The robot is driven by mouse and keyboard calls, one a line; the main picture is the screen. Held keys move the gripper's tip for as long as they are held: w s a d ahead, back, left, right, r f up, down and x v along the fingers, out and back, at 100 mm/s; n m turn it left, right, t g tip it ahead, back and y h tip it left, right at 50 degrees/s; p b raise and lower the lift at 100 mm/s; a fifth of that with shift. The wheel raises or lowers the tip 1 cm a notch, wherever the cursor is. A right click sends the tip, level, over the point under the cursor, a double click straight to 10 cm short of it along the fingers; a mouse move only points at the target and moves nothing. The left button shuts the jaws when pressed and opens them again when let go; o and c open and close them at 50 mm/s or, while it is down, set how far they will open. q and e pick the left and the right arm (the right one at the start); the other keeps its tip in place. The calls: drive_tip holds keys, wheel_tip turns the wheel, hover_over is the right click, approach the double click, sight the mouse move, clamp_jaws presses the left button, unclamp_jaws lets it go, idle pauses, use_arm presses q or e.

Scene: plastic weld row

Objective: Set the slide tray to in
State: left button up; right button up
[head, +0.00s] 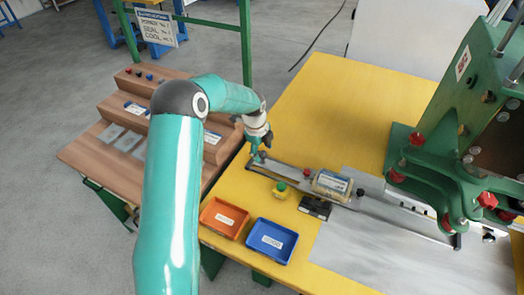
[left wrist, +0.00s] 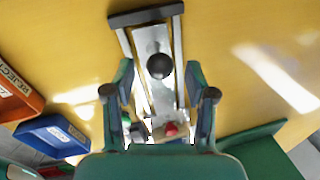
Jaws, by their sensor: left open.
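My left gripper (head: 257,157) is over that outer end. In the left wrist view its fingers (left wrist: 159,76) are open, one on each side of the knob, with gaps visible. I cannot tell its height above the knob. My right gripper is not in view.
A labelled block (head: 331,186) sits along the rails, with a red knob (head: 307,173) beside it. A yellow box with a green button (head: 281,187), an orange bin (head: 222,218) and a blue bin (head: 271,241) are nearby. The green press (head: 440,120) stands right. The table's back is clear.

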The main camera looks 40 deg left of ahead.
use_arm(q)
drive_tip(key=shift+w+f, duration=0.15)
drive_tip(key=shift+f, duration=0.65)
drive_tip(key=shift+c, duration=0.3)
clamp_jaws()
